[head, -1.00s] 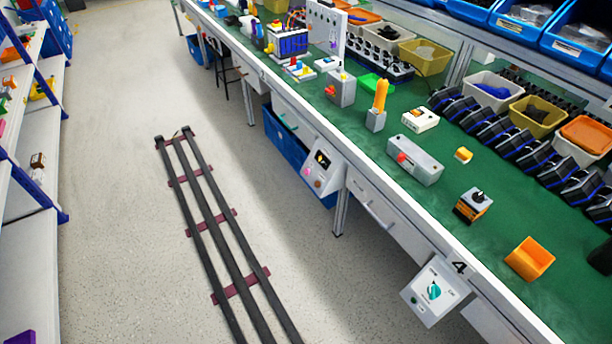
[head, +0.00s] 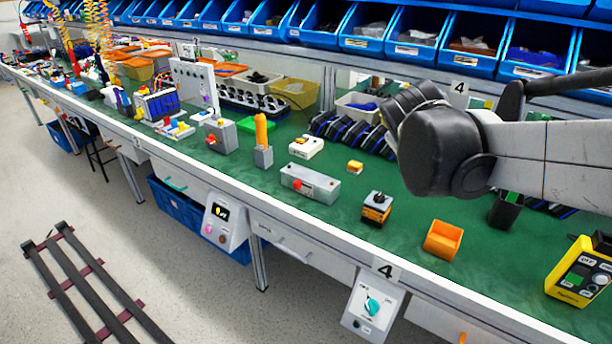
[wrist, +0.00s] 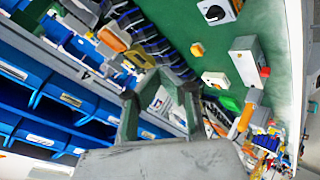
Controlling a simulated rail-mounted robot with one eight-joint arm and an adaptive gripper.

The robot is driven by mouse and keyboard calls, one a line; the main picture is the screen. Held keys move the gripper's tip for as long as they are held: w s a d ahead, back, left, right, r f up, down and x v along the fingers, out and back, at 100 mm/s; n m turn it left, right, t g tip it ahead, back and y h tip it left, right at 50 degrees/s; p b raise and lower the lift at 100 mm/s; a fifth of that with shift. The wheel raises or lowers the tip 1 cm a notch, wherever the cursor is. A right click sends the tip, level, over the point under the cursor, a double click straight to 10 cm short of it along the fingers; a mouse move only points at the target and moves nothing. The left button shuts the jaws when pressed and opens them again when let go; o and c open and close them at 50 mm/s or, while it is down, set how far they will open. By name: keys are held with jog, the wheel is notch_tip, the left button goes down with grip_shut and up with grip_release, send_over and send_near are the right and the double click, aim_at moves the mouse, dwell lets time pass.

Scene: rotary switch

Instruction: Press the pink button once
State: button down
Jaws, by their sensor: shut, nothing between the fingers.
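The pink button (head: 208,229) is on the front of a small white control panel (head: 232,222), which hangs at the front edge of the bench, left of centre in the head view. A dark screen and a brownish knob share that panel. My gripper (wrist: 160,80) shows in the wrist view, shut and empty, with bins and bench behind it. In the head view my arm reaches in from the right above the bench, far to the right of the button; my fingertips cannot be made out there. I cannot make out the pink button in the wrist view.
Blue bins line the back. The floor before the bench is open around dark rails (head: 85,290).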

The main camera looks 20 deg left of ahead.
aim_at(208, 230)
jog(key=w+a+f+n+t+y+b, duration=0.1)
jog(key=w+a+f+n+b, duration=0.15)
jog(key=a+f, duration=0.65)
jog(key=w+a+f+n+t+y+b, duration=0.1)
jog(key=a+f+n+b, duration=0.2)
jog(key=a, duration=1.2)
jog(key=w+a+f+n+t+y+b, duration=0.1)
jog(key=w+a+f+n+b, duration=0.15)
jog(key=a+f, duration=0.65)
jog(key=s+a+f+n+y+b, duration=0.2)
jog(key=s+a+f, duration=0.4)
jog(key=a, duration=0.4)
jog(key=s+a+f+n+y+b, duration=0.1)
jog(key=s+a+f+n+b, duration=0.2)
jog(key=s+a+f, duration=0.3)
jog(key=s+a+f+n+t+y+b, duration=0.1)
jog(key=s+a+f, duration=0.5)
jog(key=a, duration=1)
notch_tip(208, 230, down, 3)
jog(key=n+y+b, duration=0.1)
jog(key=n+b, duration=0.1)
jog(key=shift+n+y, duration=0.3)
jog(key=shift+n, duration=0.1)
jog(key=shift+a+f, duration=0.1)
jog(key=w+d+f+b, duration=0.1)
jog(key=w+f, duration=0.3)
jog(key=w, duration=0.3)
jog(key=shift+w+d, duration=0.15)
jog(key=shift+d, duration=0.25)
jog(key=shift+f, duration=0.15)
